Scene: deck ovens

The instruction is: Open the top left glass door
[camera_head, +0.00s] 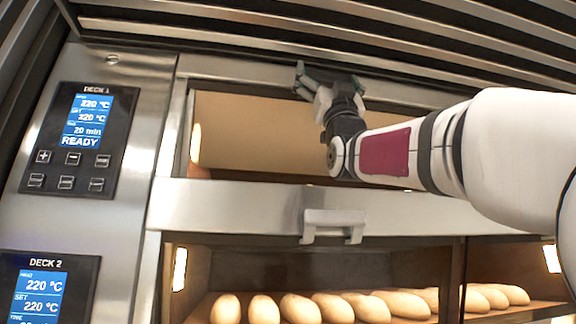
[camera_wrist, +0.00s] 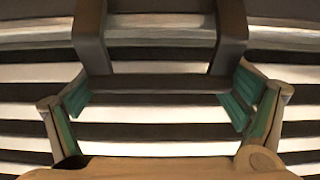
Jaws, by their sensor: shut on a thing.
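The top left glass door (camera_head: 260,135) is the upper oven front beside the Deck 1 panel, with a plain beige surface or interior showing through it. I cannot tell whether it stands slightly ajar. My gripper (camera_head: 312,84) is at the upper edge of this door, reaching in from the right. In the wrist view, the dark handle (camera_wrist: 155,84), a crossbar with two posts, lies between the green finger pads, and my gripper is shut on it. In the head view the handle is mostly hidden by my gripper.
Metal slats (camera_head: 400,30) run close above my gripper. A steel strip with a second handle (camera_head: 333,224) lies below, over a lit lower deck with several bread loaves (camera_head: 335,307). The Deck 1 panel (camera_head: 82,140) reads READY; the Deck 2 panel (camera_head: 42,290) is beneath it.

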